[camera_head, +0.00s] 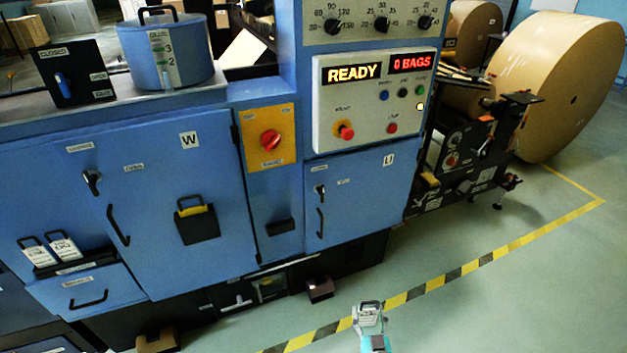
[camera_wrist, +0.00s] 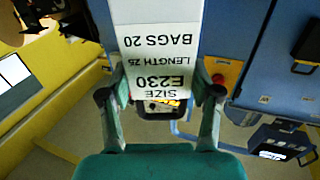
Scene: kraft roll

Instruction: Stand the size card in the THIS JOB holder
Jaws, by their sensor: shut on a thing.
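The size card (camera_wrist: 155,45) is white and fills the top middle of the wrist view, its print upside down: SIZE E230, LENGTH 25, BAGS 20. My gripper (camera_wrist: 160,95) is shut on it, one finger at each side. In the head view the card (camera_head: 368,314) is small above my gripper (camera_head: 372,334), at the bottom, in front of the machine and apart from it. I cannot read a THIS JOB label. A small empty-looking black holder (camera_head: 279,227) is on the blue panel below the red switch; I cannot tell if it is the one.
A black rack (camera_head: 76,264) at lower left holds two white cards (camera_head: 64,248). A black box with a yellow grip (camera_head: 197,225) is on the door marked W. The panel (camera_head: 374,98) reads READY, 0 BAGS. A striped floor line (camera_head: 470,266) runs along open floor at right.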

